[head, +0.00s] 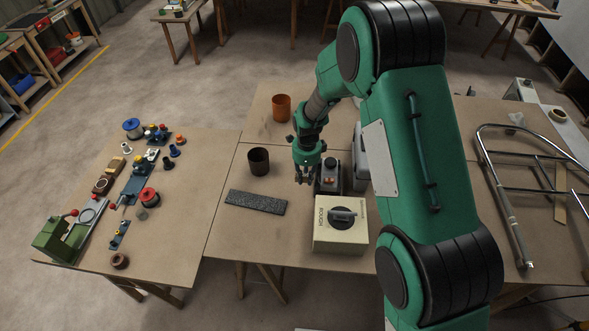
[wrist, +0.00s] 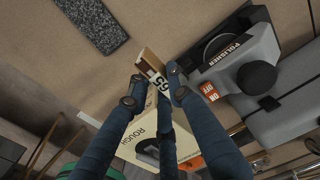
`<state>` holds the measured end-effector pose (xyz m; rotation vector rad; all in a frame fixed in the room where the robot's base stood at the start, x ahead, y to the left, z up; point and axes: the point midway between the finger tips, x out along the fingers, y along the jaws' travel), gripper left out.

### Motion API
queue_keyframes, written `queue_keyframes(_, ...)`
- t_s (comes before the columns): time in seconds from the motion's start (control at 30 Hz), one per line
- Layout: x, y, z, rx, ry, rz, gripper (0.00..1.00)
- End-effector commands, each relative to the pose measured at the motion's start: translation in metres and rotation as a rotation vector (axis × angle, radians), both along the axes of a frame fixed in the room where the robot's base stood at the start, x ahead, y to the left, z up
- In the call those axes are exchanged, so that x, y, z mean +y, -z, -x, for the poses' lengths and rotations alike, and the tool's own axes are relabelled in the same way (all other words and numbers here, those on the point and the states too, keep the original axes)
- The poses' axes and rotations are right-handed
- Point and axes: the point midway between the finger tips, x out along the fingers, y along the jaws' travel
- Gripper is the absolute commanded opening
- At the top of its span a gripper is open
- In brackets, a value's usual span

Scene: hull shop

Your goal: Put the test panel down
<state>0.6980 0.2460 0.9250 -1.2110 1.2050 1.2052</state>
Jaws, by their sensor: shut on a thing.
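My gripper (head: 306,177) hangs above the middle table, left of a grey machine.
The grey polisher (wrist: 235,60) stands right of my gripper. A cream box marked "ROUGH" (head: 340,238) stands in front of it. A dark cup (head: 258,161) and an orange cup (head: 281,107) stand to the left and behind. Bare tabletop lies around the slab.

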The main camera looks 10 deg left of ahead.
Motion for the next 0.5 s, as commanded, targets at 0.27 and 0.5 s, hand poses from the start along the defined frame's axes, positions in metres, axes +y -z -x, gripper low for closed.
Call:
queue_keyframes(0.27, 0.000, 0.038, 0.001, 0.003, 0.000, 0.001, 0.01)
queue_keyframes(0.5, 0.000, 0.056, 0.000, 0.001, 0.000, 0.000, 0.01)
